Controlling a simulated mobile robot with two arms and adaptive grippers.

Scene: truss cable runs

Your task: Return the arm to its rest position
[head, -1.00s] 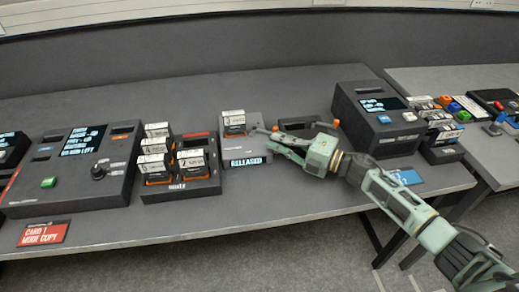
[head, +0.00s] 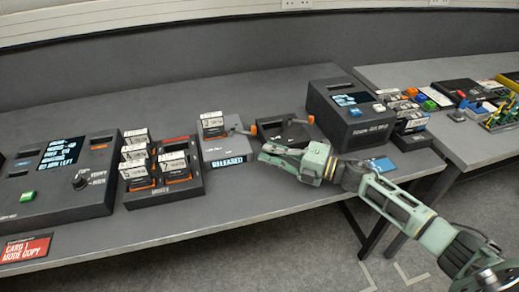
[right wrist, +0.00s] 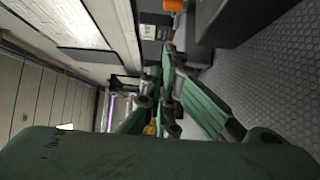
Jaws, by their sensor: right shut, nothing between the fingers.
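My right gripper (head: 268,153) is shut and empty. Its green arm (head: 395,201) comes in from the right in the head view, over the table's front edge. The fingertips are just right of the grey box labelled RELEASED (head: 225,146), in front of a black tray with orange knobs (head: 286,130). A card cartridge (head: 212,124) sits upright in the grey box. In the right wrist view the green fingers (right wrist: 170,85) also show close together, with nothing between them. My left gripper is not in view.
A rack of several cartridges (head: 190,192) stands left of the grey box. A dark console (head: 60,180) is further left. A black box with a small screen (head: 350,120) stands behind the arm. A second table (head: 475,140) at right holds coloured blocks. Bare tabletop lies in front.

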